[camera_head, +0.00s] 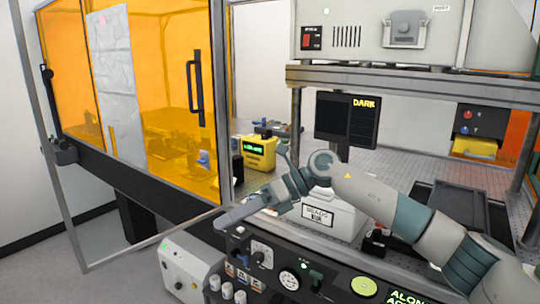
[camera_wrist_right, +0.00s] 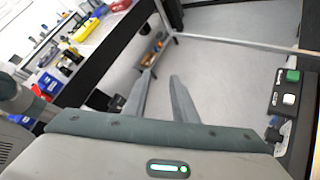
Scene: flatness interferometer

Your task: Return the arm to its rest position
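My right arm (camera_head: 375,192) comes in from the lower right, bends at a raised joint and reaches left over the black control panel. My right gripper (camera_head: 232,215) is at its end, pointing left and down above the panel's left part. In the right wrist view, the two fingers of the right gripper (camera_wrist_right: 160,76) stand apart with a narrow gap and nothing between them. Grey floor shows beyond the tips. My left arm and left gripper are not in view.
Below the gripper is the control panel (camera_head: 325,277) with knobs and a gauge. A white labelled box (camera_head: 335,222) stands behind the forearm. An orange-glazed door (camera_head: 165,85) in a metal frame is at the left. A grey switch box (camera_head: 185,270) sits front left.

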